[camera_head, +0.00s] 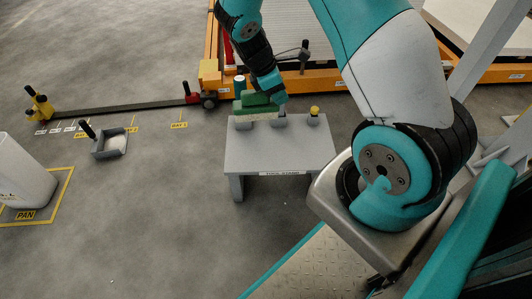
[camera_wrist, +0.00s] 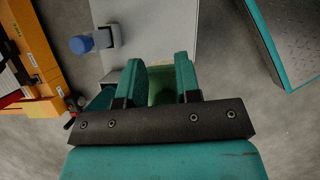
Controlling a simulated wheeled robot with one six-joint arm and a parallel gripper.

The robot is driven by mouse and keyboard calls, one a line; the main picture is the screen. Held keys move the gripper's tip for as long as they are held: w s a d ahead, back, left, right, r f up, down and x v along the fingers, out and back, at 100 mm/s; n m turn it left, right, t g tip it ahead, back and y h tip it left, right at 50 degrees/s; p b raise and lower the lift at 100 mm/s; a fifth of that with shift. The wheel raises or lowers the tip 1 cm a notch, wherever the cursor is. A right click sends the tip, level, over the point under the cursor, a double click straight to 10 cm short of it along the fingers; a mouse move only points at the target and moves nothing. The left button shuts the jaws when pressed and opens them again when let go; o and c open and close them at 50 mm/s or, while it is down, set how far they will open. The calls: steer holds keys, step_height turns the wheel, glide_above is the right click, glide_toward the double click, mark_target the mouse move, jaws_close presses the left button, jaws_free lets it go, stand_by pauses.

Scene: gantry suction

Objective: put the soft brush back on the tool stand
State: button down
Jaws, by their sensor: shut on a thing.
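My gripper (camera_head: 262,96) is over the back left edge of the grey tool stand (camera_head: 275,152). It is shut on the soft brush, a green block (camera_head: 248,105) with a paler strip along its underside. In the wrist view, a green part of the brush (camera_wrist: 161,88) shows between the two teal fingers of my gripper (camera_wrist: 158,72). The stand's pale top (camera_wrist: 150,22) lies beyond it. A grey holder (camera_head: 280,120) stands beside the brush. I cannot tell whether the brush touches the stand, because my fingers and the brush hide its seat.
A yellow-topped knob (camera_head: 314,111) stands at the stand's back right. An orange gantry frame (camera_head: 340,84) runs close behind. A scoop (camera_head: 110,143) and white bin (camera_head: 22,175) stand left, with clear floor between.

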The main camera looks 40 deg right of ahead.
step_height(320, 180, down, 18)
steer(key=b, duration=0.8)
steer(key=shift+f, duration=0.25)
steer(key=shift+f, duration=0.15)
steer(key=c, duration=0.8)
jaws_free()
